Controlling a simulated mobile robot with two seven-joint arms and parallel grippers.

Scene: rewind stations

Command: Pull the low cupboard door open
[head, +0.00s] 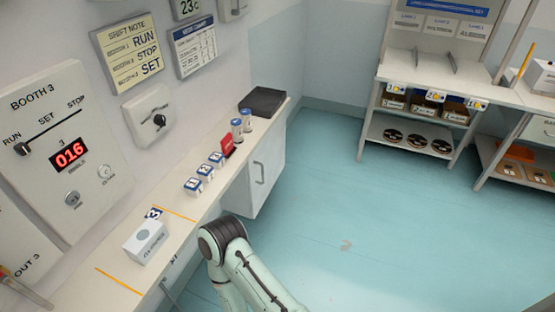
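The low cupboard (271,157) is a white box under the far end of the long wall counter. Its door carries a grey vertical bar handle (259,173) and looks shut. One of my pale green arms rises from the bottom edge. Its dark joint (222,232) is near the counter's front edge, on the near side of the cupboard, and does not touch the handle. I cannot tell which arm it is. Neither gripper shows in the head view.
The counter (212,206) holds a white box (146,241), several small labelled boxes, a red item (228,146), two jars and a black tray (264,101). The blue floor (345,195) right of the cupboard is clear. A shelf unit (405,130) stands at the back right.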

